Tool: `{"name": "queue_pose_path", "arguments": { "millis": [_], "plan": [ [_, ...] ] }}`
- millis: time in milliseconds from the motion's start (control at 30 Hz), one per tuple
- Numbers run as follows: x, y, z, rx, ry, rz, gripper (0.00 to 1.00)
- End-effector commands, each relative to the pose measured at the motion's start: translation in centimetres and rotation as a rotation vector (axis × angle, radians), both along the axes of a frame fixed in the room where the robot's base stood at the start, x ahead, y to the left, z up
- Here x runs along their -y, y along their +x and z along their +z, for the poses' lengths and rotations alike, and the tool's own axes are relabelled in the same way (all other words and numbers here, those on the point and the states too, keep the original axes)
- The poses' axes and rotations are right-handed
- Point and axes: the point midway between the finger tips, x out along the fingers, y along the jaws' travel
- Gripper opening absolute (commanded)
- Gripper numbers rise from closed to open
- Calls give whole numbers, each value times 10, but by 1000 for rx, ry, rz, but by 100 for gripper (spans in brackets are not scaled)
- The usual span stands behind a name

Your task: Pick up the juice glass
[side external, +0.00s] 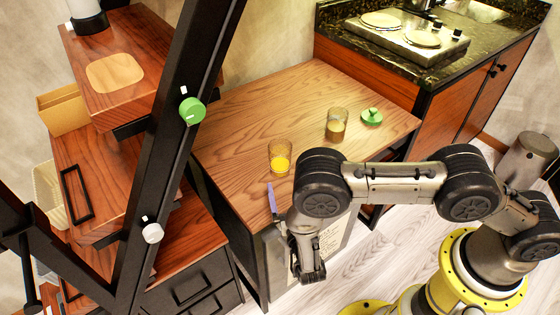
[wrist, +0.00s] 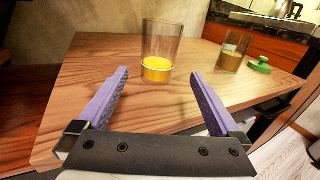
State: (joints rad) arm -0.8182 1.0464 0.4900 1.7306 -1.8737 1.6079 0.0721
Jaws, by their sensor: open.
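The juice glass (side external: 280,158), a clear tumbler with yellow-orange juice in its bottom, stands upright on the wooden table. In the wrist view the glass (wrist: 159,55) is ahead of my gripper, between the lines of its two purple fingers but beyond their tips. My gripper (wrist: 158,77) is open and empty. In the side view one purple finger of my gripper (side external: 272,198) shows at the table's front edge, apart from the glass; the rest is hidden by the arm.
A second glass with a brownish drink (side external: 336,124) and a green lidded-knob object (side external: 372,117) stand further right on the wooden table (side external: 235,135). Stair-like wooden cabinets (side external: 100,160) and a dark slanted rail (side external: 172,130) are at left. The tabletop around the juice glass is clear.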

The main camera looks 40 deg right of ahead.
Motion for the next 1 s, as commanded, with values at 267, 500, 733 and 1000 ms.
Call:
{"name": "queue_pose_path", "arguments": {
  "millis": [267,500,733,1000],
  "plan": [
    [14,34,1,2,4,3,100],
    [29,68,1,1,3,5,100],
    [36,81,1,2,2,6,100],
    [54,114,-1,2,3,5,100]
  ]
}}
